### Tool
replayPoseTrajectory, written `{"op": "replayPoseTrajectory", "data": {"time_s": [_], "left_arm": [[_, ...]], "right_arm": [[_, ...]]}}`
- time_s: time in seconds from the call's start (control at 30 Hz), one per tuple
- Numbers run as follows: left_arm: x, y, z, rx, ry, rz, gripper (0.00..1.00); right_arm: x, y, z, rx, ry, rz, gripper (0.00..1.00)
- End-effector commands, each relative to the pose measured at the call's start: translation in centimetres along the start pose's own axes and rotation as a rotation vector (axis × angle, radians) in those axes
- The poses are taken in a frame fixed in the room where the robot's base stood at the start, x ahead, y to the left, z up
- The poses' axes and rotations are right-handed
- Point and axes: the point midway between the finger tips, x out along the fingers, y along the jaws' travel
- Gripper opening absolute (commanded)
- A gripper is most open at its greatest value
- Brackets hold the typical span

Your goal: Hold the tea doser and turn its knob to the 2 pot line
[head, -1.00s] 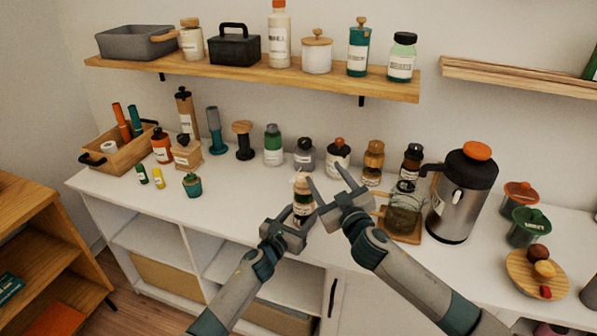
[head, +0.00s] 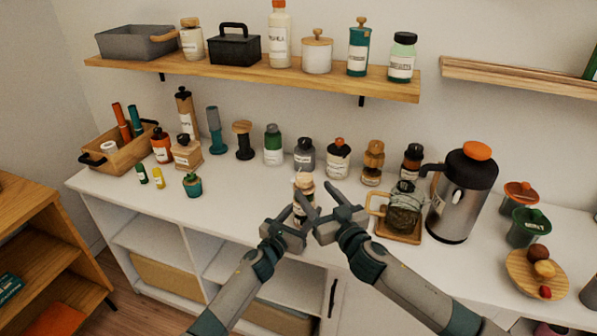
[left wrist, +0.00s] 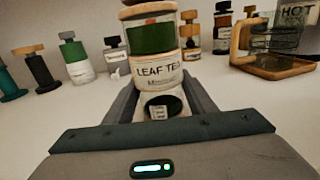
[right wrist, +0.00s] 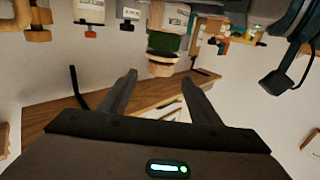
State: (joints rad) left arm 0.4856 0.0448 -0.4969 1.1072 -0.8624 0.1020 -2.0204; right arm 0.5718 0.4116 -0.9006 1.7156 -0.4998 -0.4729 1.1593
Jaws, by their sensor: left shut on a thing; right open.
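The tea doser (head: 304,187) is a small jar with a wooden top, a green band and a "LEAF TEA" label. In the left wrist view the doser (left wrist: 155,68) is upright between my left fingers, with a dark oval opening low on its front. My left gripper (head: 299,209) is shut on its lower body. My right gripper (head: 318,188) is open, its fingers close to the doser's top. In the right wrist view the wooden knob end (right wrist: 161,66) is just ahead of and between the open fingertips (right wrist: 160,83). I cannot read the pot lines.
A glass jug on a wooden tray (head: 398,236) and a steel hot-water flask (head: 462,198) stand right of the grippers. Several bottles and jars line the wall behind, including a black-and-white jar (head: 338,160).

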Motion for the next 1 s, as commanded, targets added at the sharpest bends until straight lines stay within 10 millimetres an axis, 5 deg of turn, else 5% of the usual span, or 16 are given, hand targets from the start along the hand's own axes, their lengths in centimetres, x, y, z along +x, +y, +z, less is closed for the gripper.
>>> {"op": "replayPoseTrajectory", "data": {"time_s": [0.6,1.0], "left_arm": [[0.0,0.0,0.0,0.0,0.0,0.0,0.16],[0.0,0.0,0.0,0.0,0.0,0.0,0.16]], "right_arm": [[8.5,-0.1,-0.1,-0.002,0.001,0.0,0.57],[11.3,0.0,0.0,0.0,0.0,0.0,0.57]]}}
